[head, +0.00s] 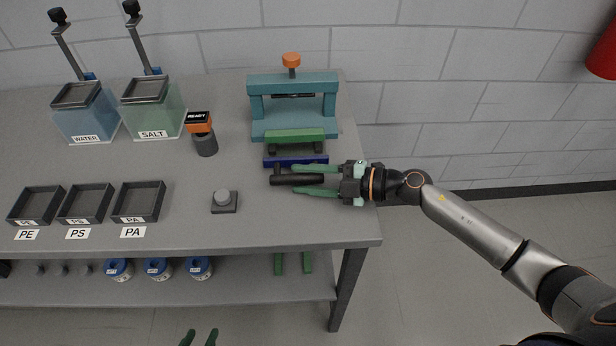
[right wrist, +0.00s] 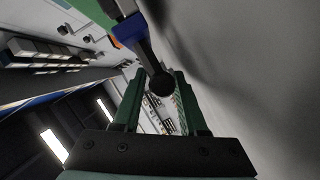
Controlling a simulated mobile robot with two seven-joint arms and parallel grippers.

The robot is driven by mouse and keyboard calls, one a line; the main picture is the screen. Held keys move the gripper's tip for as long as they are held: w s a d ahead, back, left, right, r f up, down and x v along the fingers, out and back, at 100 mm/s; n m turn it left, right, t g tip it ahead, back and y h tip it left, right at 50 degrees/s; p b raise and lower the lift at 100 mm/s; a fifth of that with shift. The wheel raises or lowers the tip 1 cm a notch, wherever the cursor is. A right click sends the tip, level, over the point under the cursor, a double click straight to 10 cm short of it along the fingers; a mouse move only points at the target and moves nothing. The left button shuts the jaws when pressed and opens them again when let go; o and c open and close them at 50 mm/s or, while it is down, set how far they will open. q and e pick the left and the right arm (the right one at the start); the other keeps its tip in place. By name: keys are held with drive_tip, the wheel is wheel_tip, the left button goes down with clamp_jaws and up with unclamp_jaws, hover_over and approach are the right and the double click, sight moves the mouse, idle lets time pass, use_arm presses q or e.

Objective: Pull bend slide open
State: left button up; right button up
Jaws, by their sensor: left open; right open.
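The teal press (head: 293,82) stands at the table's right end, with an orange knob on top. At its front is the bend slide, with a green block (head: 295,136), a dark blue front bar (head: 296,161) and a black handle (head: 284,180). My right gripper (head: 300,179) is open, its green fingers on either side of the handle; contact cannot be told. In the right wrist view, the handle's round dark end (right wrist: 161,84) shows between the fingers, with the blue bar (right wrist: 128,30) beyond. My left gripper (head: 201,336) is open and empty at the bottom edge, only its fingertips showing.
A grey button box (head: 224,208) and an orange-topped READY device (head: 203,135) stand left of the press. Black trays (head: 138,202) and the WATER (head: 85,113) and SALT (head: 153,108) bins are further left. The table's front edge lies below the handle.

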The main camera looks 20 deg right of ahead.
drive_tip(key=b+v, duration=0.1)
drive_tip(key=v, duration=1)
drive_tip(key=shift+s+d+b, duration=0.15)
drive_tip(key=shift+d+b, duration=0.15)
drive_tip(key=shift+b, duration=0.1)
use_arm(q)
drive_tip(key=shift+f, duration=0.9)
use_arm(e)
drive_tip(key=shift+s+d+r, duration=0.2)
drive_tip(key=shift+d, duration=0.15)
drive_tip(key=shift+d, duration=0.1)
